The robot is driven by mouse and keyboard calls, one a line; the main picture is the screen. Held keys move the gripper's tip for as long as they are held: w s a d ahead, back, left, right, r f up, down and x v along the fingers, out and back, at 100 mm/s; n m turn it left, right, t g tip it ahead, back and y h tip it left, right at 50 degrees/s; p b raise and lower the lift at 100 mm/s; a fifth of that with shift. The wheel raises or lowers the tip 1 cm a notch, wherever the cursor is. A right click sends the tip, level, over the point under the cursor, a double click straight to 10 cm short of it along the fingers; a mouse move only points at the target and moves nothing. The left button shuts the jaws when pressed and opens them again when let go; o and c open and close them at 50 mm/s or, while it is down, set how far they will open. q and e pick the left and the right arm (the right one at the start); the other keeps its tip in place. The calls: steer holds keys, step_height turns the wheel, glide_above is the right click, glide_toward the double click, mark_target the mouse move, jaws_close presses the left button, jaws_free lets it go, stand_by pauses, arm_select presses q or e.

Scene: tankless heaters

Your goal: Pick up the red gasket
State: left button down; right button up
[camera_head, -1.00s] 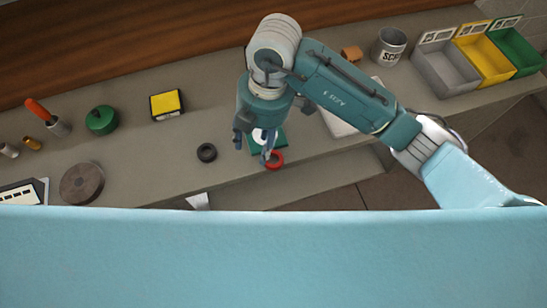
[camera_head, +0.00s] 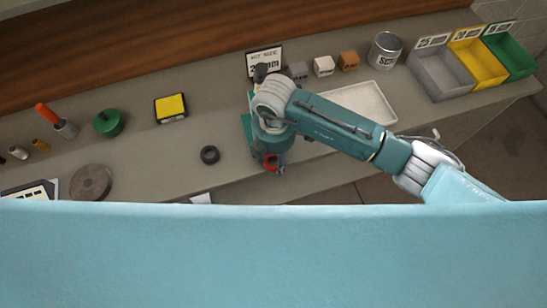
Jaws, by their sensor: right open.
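The red gasket (camera_head: 270,165) is a small ring near the front edge of the grey bench, partly hidden by my right gripper. My right gripper (camera_head: 271,160) is open and points down right at the gasket, with its fingers beside or over it. I cannot tell whether they touch it. A green mat or plate (camera_head: 245,126) shows behind the gripper, mostly covered by the arm. My left gripper is not in view.
A black ring (camera_head: 210,155) lies left of the gripper. Behind stand a size sign (camera_head: 264,60), small blocks (camera_head: 323,66), a white tray (camera_head: 362,103) and a scrap can (camera_head: 385,50). Grey, yellow and green bins (camera_head: 482,62) are at right. Bench between black ring and brown disc (camera_head: 91,182) is clear.

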steer(key=shift+a+f, duration=0.1)
steer(key=shift+f, duration=0.05)
steer(key=shift+c, duration=0.2)
steer(key=c, duration=0.8)
steer(key=shift+c, duration=0.2)
steer(key=shift+r, duration=0.2)
step_height(320, 180, up, 10)
steer(key=b, duration=0.3)
step_height(320, 180, up, 10)
glide_above(274, 159)
steer(key=shift+s+f, duration=0.15)
